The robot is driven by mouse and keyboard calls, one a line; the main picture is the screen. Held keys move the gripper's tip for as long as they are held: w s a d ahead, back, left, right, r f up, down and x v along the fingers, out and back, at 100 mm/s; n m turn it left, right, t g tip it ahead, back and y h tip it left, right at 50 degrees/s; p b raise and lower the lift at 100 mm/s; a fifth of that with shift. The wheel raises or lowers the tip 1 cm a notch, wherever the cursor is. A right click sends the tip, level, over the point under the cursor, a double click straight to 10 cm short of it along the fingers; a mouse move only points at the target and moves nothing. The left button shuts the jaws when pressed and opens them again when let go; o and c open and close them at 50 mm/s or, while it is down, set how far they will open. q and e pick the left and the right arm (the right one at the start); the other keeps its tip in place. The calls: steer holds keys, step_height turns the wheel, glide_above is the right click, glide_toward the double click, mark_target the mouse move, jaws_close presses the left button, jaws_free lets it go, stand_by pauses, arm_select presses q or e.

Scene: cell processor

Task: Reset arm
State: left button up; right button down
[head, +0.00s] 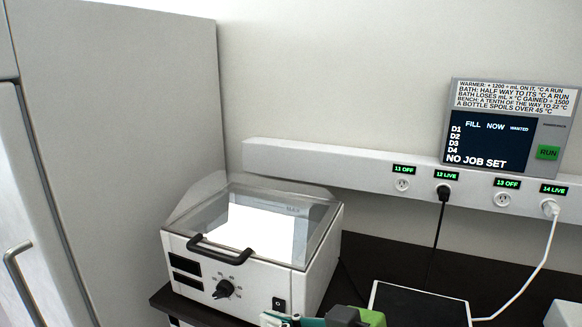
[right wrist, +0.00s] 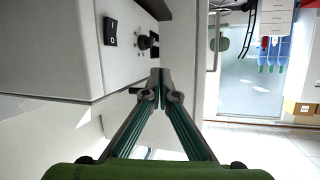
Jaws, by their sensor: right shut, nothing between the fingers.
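My right gripper (head: 278,319) shows at the bottom edge of the head view, in front of the white water bath's lower right corner. Its green body is partly cut off by the frame. In the right wrist view the two teal fingers meet at their tips (right wrist: 160,88), shut and empty. The white bath (head: 250,268) has a dark dial, a rocker switch and a clear lid with a black handle. Its front, with switch and dial, also seems to show beside the fingers in the wrist view (right wrist: 120,60). I cannot tell if they touch. My left gripper is not in view.
A black bench (head: 395,265) carries the bath and a white-edged dark panel (head: 418,306). A socket rail (head: 320,160) has a black and a white cable plugged in. A screen (head: 500,135) reads NO JOB SET. A tall grey cabinet (head: 120,120) stands left.

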steer(key=s+d+f+m+h, duration=0.25)
steer(key=d+f, duration=0.35)
steer(key=f, duration=0.4)
steer(key=s+d+f+m+h, duration=0.2)
steer(key=d+f+m+h, duration=0.15)
steer(key=d+f, duration=0.4)
steer(key=s+d+f+m+g+h, duration=0.1)
steer(key=s+d+f+g+h, duration=0.2)
steer(key=s+d+f, duration=0.35)
steer(key=s+d+f+g+h, duration=0.2)
steer(key=s+d+f, duration=0.1)
steer(key=s+f, duration=0.5)
step_height(320, 180, down, 26)
steer(key=s+g, duration=0.1)
steer(key=s, duration=0.1)
steer(key=s+d+f+g, duration=0.1)
steer(key=s+d+f, duration=0.2)
steer(key=s+f, duration=1.2)
steer(key=shift+s+f+g, duration=0.25)
steer(key=shift+s+g, duration=0.05)
steer(key=shift+s, duration=0.75)
